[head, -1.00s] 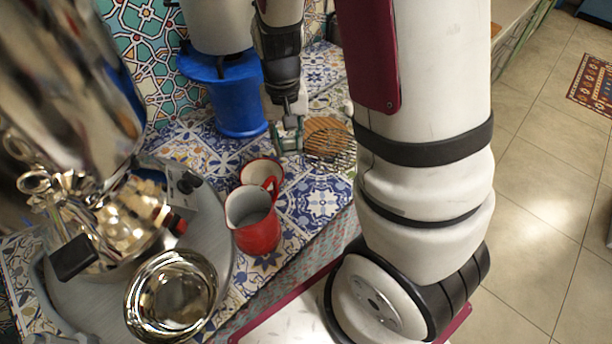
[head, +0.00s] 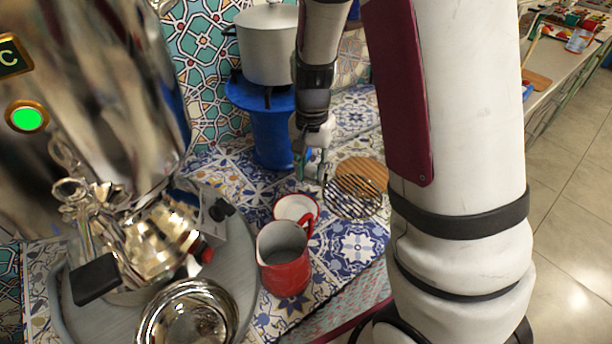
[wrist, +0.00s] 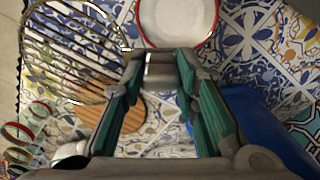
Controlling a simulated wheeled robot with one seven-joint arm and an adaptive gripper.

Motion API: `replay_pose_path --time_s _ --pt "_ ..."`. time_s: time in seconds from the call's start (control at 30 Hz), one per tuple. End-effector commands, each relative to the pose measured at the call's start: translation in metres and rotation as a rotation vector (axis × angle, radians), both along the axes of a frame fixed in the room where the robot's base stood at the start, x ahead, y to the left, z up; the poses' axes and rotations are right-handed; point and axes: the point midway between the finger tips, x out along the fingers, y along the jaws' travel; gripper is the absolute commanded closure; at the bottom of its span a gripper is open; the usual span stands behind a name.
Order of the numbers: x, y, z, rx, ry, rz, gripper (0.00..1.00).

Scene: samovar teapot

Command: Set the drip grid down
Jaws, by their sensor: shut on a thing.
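The drip grid (head: 350,207), a round wire rack, shows in the head view beside my gripper (head: 313,172), above the blue-and-white tiled counter. It partly overlaps the round wooden board (head: 362,172) in this view. In the wrist view the drip grid (wrist: 62,52) is at the upper left, with its rim reaching the fingertips. My gripper (wrist: 160,65), with green finger pads, is shut on its edge. The grid looks held out to one side; I cannot tell whether it touches the counter.
A red jug (head: 284,262) and a red-rimmed white dish (head: 296,207) stand close in front of my gripper. A blue stand (head: 271,130) with a metal pot (head: 267,45) is behind it. The samovar (head: 110,110) and a shiny bowl (head: 188,318) are at left, on a grey tray (head: 236,275).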

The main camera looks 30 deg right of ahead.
Motion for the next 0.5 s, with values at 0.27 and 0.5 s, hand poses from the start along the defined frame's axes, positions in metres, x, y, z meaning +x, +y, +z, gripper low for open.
replay_pose_path --time_s 0.27,0.5 --pt "0.017 0.005 -0.006 0.001 0.002 0.000 1.00" --pt "0.017 0.005 -0.036 0.002 0.003 -0.001 1.00"
